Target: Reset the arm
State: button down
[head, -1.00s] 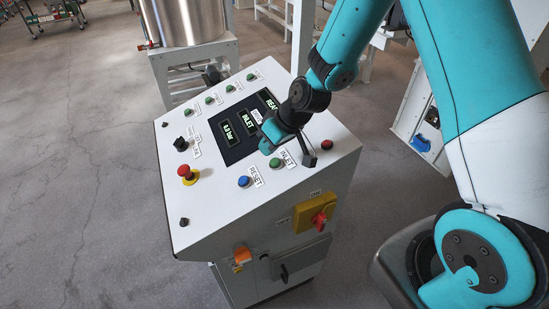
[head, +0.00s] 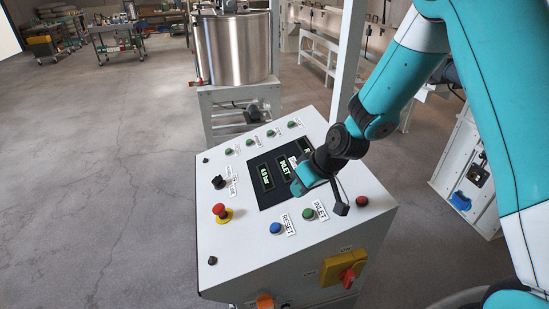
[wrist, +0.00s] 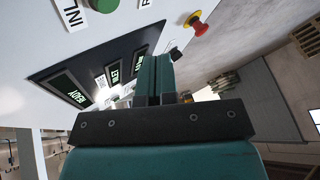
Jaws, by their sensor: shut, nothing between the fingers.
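My arm is stretched out over the sloping white control panel (head: 245,245). My gripper (head: 298,188) is above the panel's dark display (head: 266,185), and part of the display is hidden behind it. In the wrist view my gripper (wrist: 157,62) shows two teal fingers pressed together with nothing between them. The display (wrist: 68,92) lies to the left of the fingers there, with READY lit on it.
Nearby are a blue RESET button (head: 275,228), a green INLET button (head: 309,214), a red mushroom button (head: 220,210) and a red-yellow rotary switch (head: 345,270). A steel tank (head: 236,48) stands behind the panel. Open floor (head: 90,180) lies to the left.

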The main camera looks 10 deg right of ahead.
jog(key=s+a+r+n+g, duration=0.1)
jog(key=s+a+r, duration=0.1)
jog(key=s+r, duration=0.7)
jog(key=s+a+r+n+g, duration=0.1)
jog(key=s+a+r+g, duration=0.1)
jog(key=s+r, duration=0.8)
jog(key=s, duration=0.6)
jog(key=shift+a+r, duration=0.15)
